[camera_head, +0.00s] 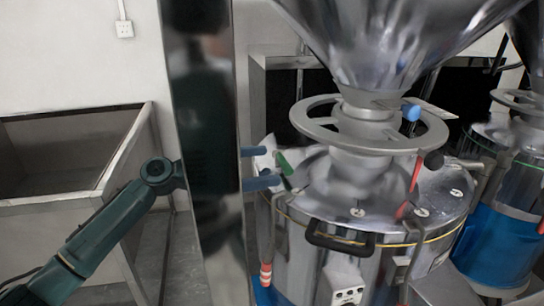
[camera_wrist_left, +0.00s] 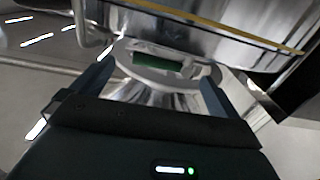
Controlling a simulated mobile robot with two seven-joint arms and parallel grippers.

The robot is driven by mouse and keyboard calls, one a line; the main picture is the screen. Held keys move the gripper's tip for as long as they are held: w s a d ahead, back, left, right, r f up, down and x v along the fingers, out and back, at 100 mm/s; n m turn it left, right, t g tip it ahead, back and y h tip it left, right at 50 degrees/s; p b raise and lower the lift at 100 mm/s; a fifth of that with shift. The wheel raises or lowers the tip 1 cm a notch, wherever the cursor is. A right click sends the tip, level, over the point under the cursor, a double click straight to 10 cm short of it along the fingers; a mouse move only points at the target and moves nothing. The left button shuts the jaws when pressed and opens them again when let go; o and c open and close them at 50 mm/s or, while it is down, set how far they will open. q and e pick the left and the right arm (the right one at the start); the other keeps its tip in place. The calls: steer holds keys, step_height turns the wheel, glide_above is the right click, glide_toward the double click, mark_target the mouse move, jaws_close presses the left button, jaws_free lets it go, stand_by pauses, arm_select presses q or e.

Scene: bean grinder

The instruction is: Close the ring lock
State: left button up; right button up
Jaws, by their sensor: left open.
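The grinder (camera_head: 298,240) is a shiny metal drum with a yellow seam line, a hopper and a grey wheel-like ring (camera_head: 432,134). On its left side is a pale bracket with a green piece (camera_head: 285,163), which looks like the ring lock. The wrist view shows this green piece (camera_wrist_left: 165,67) in a pale rounded part, ahead of the fingers. My left gripper (camera_head: 259,168) is open; its two fingers reach the bracket from the left, with its body hidden behind a pillar. I cannot tell whether they touch it. My right gripper is not in view.
A tall reflective pillar (camera_head: 208,150) stands in front of my left arm. A grey metal bin (camera_head: 60,155) is at the left. A red lever (camera_head: 409,190) and black handle (camera_head: 340,240) are on the grinder. A second, blue-based machine (camera_head: 495,245) stands at the right.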

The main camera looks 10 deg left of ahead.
mark_target(283, 162)
arm_select(q)
steer(key=shift+x, duration=1.35)
steer(key=shift+c, duration=0.2)
steer(key=c, duration=1.2)
